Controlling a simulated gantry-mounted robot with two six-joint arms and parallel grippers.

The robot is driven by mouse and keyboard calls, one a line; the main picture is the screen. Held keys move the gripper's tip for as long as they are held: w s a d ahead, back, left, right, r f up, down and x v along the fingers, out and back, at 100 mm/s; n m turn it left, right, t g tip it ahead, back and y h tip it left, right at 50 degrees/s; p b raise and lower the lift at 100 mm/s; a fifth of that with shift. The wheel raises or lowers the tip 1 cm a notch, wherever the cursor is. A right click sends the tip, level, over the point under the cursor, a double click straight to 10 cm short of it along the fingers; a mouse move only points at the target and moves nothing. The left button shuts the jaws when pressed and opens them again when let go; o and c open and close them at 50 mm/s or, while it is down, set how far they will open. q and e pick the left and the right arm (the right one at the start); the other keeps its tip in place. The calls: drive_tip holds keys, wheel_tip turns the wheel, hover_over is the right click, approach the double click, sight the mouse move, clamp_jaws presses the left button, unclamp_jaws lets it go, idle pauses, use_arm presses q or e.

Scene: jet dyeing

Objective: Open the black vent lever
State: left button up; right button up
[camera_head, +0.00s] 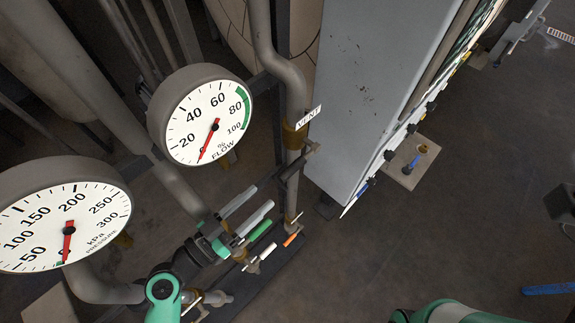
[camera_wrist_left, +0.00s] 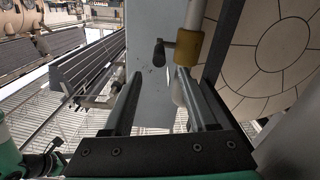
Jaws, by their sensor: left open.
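The black vent lever (camera_head: 293,168) sits on the vent pipe just below the brass valve body (camera_head: 294,136) and the white VENT tag (camera_head: 308,118). In the left wrist view the dark lever (camera_wrist_left: 158,52) shows nearly end-on, left of the brass fitting (camera_wrist_left: 188,47). My left gripper (camera_head: 252,207) is open, its two grey fingers pointing up and right toward the lever, apart from it in the head view. In the left wrist view the open fingers (camera_wrist_left: 160,75) have the lever just above and between their tips. My right gripper is out of view.
A flow gauge (camera_head: 208,120) and a pressure gauge (camera_head: 65,220) stand left of the pipe. A large grey cabinet (camera_head: 365,80) rises right of the pipe. The floor at right is mostly clear.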

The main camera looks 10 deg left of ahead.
sight(299, 163)
use_arm(q)
drive_tip(key=p+x, duration=0.1)
drive_tip(key=x, duration=0.9)
drive_tip(key=shift+w+d, duration=0.15)
drive_tip(key=shift+w, duration=0.05)
clamp_jaws()
idle(0.9)
